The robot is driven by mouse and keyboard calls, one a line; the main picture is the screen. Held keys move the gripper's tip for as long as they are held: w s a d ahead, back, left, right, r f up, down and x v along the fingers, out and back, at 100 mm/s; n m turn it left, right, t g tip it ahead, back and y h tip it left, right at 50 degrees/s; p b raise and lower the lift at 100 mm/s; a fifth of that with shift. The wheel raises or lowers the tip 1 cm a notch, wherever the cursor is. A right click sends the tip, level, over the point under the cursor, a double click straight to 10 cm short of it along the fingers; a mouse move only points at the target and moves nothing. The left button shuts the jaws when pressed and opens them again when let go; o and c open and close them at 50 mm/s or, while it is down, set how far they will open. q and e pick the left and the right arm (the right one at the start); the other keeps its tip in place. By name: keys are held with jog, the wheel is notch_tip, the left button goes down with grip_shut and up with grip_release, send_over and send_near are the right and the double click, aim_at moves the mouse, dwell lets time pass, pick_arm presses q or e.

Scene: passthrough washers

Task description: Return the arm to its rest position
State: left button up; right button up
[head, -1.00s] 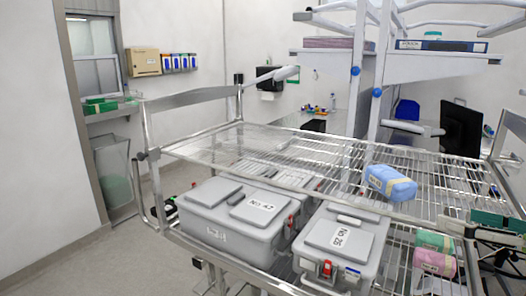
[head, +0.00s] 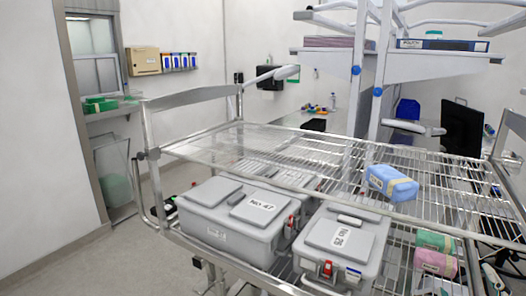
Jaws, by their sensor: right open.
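My right gripper (head: 490,266) shows only in part at the lower right edge of the head view, beside the wire cart and partly cut off by the frame. It is open and I see nothing held in it. A blue wrapped pack (head: 390,183) lies on the upper wire shelf (head: 250,145), apart from the gripper. A green pack (head: 434,240) and a pink pack (head: 436,262) sit lower, left of the gripper, partly behind the shelf wires. My left gripper is not in view.
The floor at left (head: 75,268) is clear.

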jog(key=s+a+f+m+g, duration=0.2)
jog(key=f+g, duration=0.1)
jog(key=f, duration=0.3)
jog(key=s+a+f+m+g, duration=0.1)
jog(key=s+f+g, duration=0.1)
jog(key=f, duration=0.5)
jog(key=s+a+f+m+g+y, duration=0.2)
jog(key=s+a+f+g+y, duration=0.55)
jog(key=s+a+f, duration=0.8)
notch_tip(320, 180, down, 26)
jog(key=s+a+g+b, duration=0.1)
jog(key=s+a+g, duration=0.1)
jog(key=s+g, duration=0.1)
jog(key=s+d+f+b, duration=0.1)
jog(key=s+d+f, duration=0.1)
jog(key=s+f, duration=1.4)
jog(key=shift+s+d+f+n+g+h, duration=0.35)
jog(key=shift+s+d+f+n+h, duration=0.1)
jog(key=shift+f, duration=0.35)
jog(key=shift+a, duration=0.1)
